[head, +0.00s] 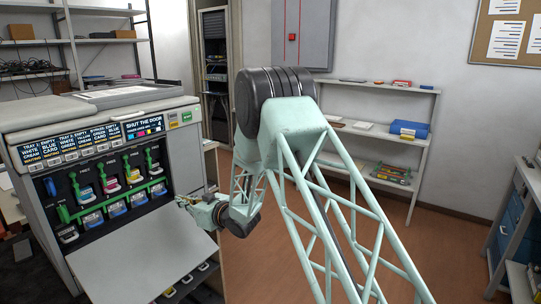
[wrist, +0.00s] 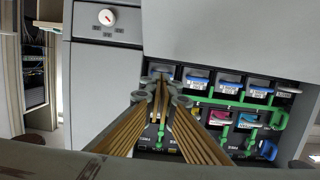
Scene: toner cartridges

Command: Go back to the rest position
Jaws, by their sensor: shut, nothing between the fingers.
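My gripper (head: 181,200) is in front of the right side of the open printer (head: 40,150), near the right end of the cartridge bay. In the wrist view my gripper (wrist: 163,85) has its fingers together and nothing between them. The cartridges sit in the bay in two rows, among them a magenta one (head: 109,184) and a blue one (head: 91,218). Green levers and a green bar (head: 105,203) run across the bay. Whether the fingertips touch the printer, I cannot tell.
The printer's front door (head: 140,258) hangs open below the bay. A white shelf (head: 385,132) with several items stands at the back wall. A blue drawer cabinet (head: 515,215) is at the right. Open floor (head: 450,240) lies between.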

